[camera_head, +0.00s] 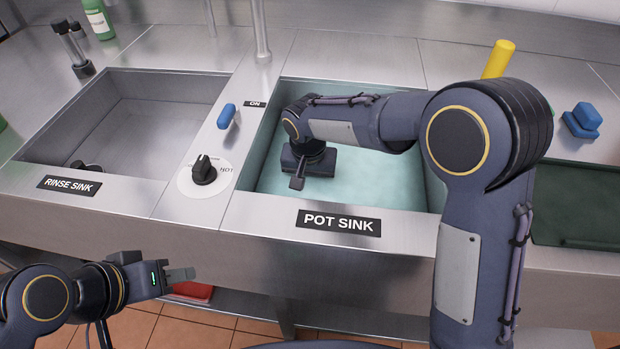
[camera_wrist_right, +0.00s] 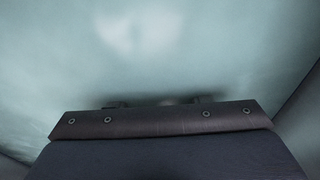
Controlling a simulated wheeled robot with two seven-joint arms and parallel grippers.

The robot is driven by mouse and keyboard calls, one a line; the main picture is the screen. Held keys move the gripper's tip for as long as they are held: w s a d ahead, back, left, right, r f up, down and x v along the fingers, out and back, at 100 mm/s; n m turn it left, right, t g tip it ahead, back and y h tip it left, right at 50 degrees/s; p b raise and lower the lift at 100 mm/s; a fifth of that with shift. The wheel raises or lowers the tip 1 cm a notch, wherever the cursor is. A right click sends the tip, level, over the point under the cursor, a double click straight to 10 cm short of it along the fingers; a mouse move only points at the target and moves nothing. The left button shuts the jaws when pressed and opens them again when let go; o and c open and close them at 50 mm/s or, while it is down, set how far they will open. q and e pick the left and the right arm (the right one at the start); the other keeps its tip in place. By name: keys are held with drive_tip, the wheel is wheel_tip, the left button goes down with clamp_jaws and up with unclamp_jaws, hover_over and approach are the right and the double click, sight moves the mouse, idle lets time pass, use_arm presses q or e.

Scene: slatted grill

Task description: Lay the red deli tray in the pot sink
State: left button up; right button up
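The pot sink (camera_head: 400,192) is the pale teal basin in the middle of the head view, labelled POT SINK on its front. My right arm reaches across it, and my right gripper (camera_head: 297,183) points down inside the basin. In the right wrist view its two fingertips (camera_wrist_right: 160,102) show apart, with only teal surface beyond and nothing between them. A red piece (camera_head: 193,291), perhaps the deli tray, shows low below the counter front, mostly hidden. My left gripper (camera_head: 180,275) overlaps it from the left; whether they touch is unclear.
A black knob (camera_head: 204,170) and blue handle (camera_head: 227,116) sit between the basins. A dark green tray (camera_head: 575,215), blue block (camera_head: 582,120) and yellow cylinder (camera_head: 497,60) are at right. A green bottle (camera_head: 98,20) stands back left.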

drive_tip(key=shift+r, duration=0.25)
wheel_tip(320, 180, up, 12)
drive_tip(key=s+p, duration=0.1)
drive_tip(key=p, duration=0.1)
drive_tip(key=shift+s+a, duration=0.2)
drive_tip(key=shift+s, duration=0.2)
drive_tip(key=shift+f, duration=0.1)
